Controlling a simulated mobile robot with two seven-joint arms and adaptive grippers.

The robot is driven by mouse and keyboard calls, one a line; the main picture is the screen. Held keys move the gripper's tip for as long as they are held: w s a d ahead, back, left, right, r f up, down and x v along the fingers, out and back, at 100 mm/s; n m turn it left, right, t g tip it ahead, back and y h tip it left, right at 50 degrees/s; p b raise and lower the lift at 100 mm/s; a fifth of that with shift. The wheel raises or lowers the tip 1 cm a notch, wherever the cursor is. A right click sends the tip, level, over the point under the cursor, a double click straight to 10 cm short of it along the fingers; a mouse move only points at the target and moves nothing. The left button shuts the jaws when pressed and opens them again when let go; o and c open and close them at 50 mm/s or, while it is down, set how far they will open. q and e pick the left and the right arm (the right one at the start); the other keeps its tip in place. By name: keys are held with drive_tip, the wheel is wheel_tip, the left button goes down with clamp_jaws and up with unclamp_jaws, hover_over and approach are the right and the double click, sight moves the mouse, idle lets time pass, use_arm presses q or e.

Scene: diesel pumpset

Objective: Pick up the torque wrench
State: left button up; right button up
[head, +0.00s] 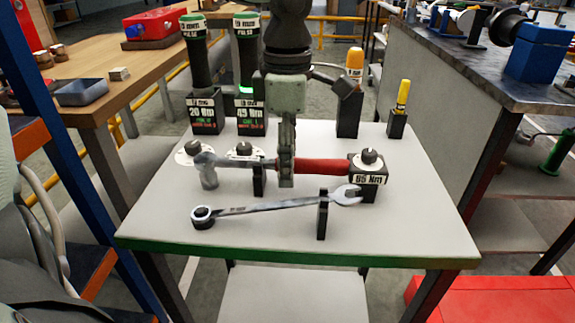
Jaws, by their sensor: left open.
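The left one (198,62) is in the holder marked 20 Nm, and the other (246,58) is in the one marked 45 Nm. My left gripper (287,176) reaches down at the table's middle, right of and in front of the 45 Nm holder. Contact with the handle cannot be told. My right gripper is out of view.
A combination spanner (270,206) lies in front, on a small black stand (322,215). Yellow-handled tools (402,96) stand in holders at the back right. The table's front corners (435,240) are clear.

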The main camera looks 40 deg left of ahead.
use_arm(q)
drive_tip(key=shift+c, duration=0.4)
clamp_jaws()
drive_tip(key=shift+r, duration=0.25)
